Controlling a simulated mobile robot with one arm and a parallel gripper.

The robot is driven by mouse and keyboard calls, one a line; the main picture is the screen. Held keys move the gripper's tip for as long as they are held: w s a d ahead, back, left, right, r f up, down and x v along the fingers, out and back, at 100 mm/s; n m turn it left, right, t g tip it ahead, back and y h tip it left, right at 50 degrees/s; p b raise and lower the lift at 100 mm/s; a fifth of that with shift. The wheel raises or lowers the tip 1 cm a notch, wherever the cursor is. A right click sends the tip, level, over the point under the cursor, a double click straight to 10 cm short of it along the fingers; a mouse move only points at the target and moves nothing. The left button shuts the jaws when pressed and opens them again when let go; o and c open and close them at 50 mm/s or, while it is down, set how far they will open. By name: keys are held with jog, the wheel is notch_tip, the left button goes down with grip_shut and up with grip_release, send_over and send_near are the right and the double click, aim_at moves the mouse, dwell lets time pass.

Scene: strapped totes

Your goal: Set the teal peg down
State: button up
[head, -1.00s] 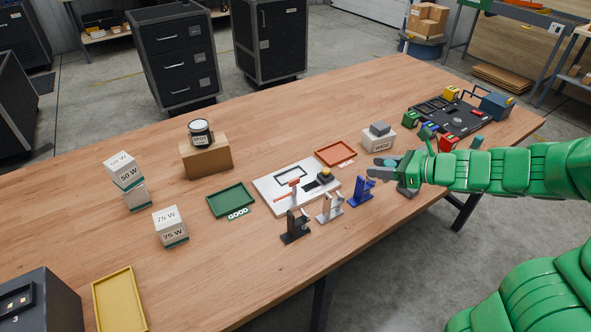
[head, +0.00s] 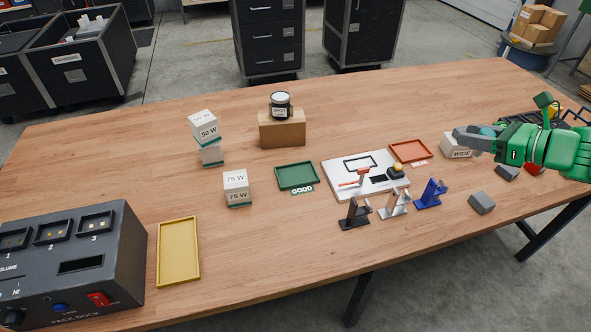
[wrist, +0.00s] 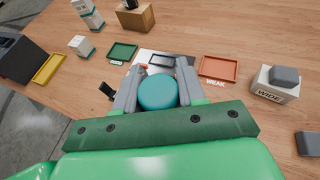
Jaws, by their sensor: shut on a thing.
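The teal peg (wrist: 158,92) is a round-ended piece held between the two grey fingers of my gripper (wrist: 157,80) in the wrist view. In the head view only a small teal bit of the peg (head: 487,131) shows between the fingers. My gripper (head: 472,138) is shut on it at the right, above the table (head: 330,245). In that view it overlaps the right side of the white WIDE box (head: 451,146). The peg's lower end is hidden, and I cannot tell its exact height.
A white board (head: 335,184) lies mid-table, between a green GOOD tray (head: 297,176) and a red WEAK tray (head: 410,150). Black, white and blue stands line its front. Grey blocks (head: 482,204) sit at the right. A yellow tray (head: 179,252) and dark dock (head: 75,265) stand left. The front middle is bare.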

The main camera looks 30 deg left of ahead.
jog(key=s+a+f+m+t, duration=0.1)
jog(key=s+a, duration=0.1)
jog(key=a, duration=1.6)
jog(key=s+a, duration=0.3)
jog(key=a, duration=1.4)
jog(key=s+a+m+t+h, duration=0.1)
jog(key=s+a, duration=1)
jog(key=s, duration=0.2)
jog(key=s+a, duration=1)
jog(key=s, duration=0.4)
notch_tip(320, 180, down, 10)
jog(key=f+x, duration=0.1)
jog(key=x, duration=0.4)
jog(key=f+x, duration=0.1)
jog(key=x, duration=0.4)
jog(key=s+x, duration=0.1)
jog(key=x, duration=0.4)
jog(key=shift+d+f, duration=0.15)
jog(key=shift+f, duration=0.35)
jog(key=shift+w+a+f, duration=0.2)
jog(key=shift+a+f, duration=0.25)
jog(key=shift+f, duration=1.65)
